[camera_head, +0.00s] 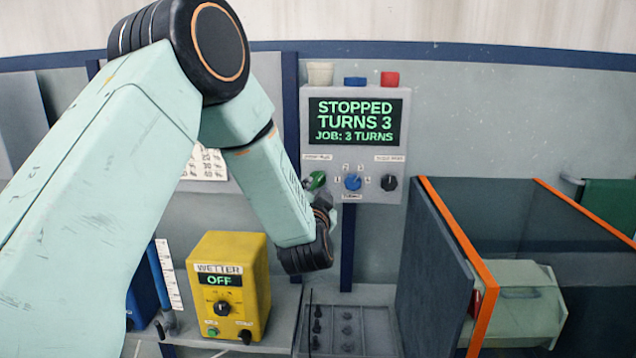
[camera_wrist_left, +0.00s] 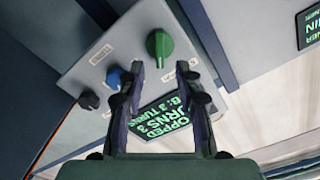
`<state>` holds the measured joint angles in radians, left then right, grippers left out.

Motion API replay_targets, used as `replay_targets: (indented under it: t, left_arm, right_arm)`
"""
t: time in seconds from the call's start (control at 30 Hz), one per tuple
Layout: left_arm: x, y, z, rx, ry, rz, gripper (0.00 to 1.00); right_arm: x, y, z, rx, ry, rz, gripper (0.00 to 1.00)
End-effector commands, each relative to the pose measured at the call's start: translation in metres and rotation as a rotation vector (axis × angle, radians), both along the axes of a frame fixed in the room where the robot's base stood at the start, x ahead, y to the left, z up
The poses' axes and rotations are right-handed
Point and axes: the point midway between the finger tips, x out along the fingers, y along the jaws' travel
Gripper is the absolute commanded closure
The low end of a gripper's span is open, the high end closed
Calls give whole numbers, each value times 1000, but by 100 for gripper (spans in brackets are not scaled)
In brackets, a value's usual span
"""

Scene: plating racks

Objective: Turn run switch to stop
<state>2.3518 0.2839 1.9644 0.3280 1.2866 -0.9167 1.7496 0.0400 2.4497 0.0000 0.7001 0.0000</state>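The grey control box (camera_head: 378,105) hangs on the wall and its screen (camera_head: 354,122) reads "STOPPED TURNS 3 JOB: 3 TURNS". Below the screen are a green knob (camera_head: 315,180), a blue knob (camera_head: 353,182) and a black knob (camera_head: 388,183). Their labels are too small to read surely, so which is the run switch is not legible. My left gripper (camera_head: 324,200) is just below the green knob. In the left wrist view my left gripper (camera_wrist_left: 160,68) is open, its fingertips either side of the green knob's (camera_wrist_left: 159,45) near end, with nothing held. My right gripper is not in view.
A yellow wetter box (camera_head: 230,270) reading "OFF" stands on the bench left of my forearm. A tray (camera_head: 350,325) with small dark parts lies below. A dark panelled tank with orange edges (camera_head: 465,245) stands at the right.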

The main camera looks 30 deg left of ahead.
Motion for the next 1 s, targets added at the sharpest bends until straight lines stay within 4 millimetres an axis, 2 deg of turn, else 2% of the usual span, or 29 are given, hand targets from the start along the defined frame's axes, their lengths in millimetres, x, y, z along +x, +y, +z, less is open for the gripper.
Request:
replay_targets:
  t: [0.1,0.3,0.73,1.0]
  left_arm:
    - [16,9,1,-1,-1,0,66]
    - [34,19,0,-2,1,-1,66]
    - [42,24,0,-2,2,-2,66]
    - [41,24,0,-2,2,-2,88]
  right_arm:
    - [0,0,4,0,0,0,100]
    - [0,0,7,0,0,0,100]
    - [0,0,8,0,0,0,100]
    - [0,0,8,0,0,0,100]
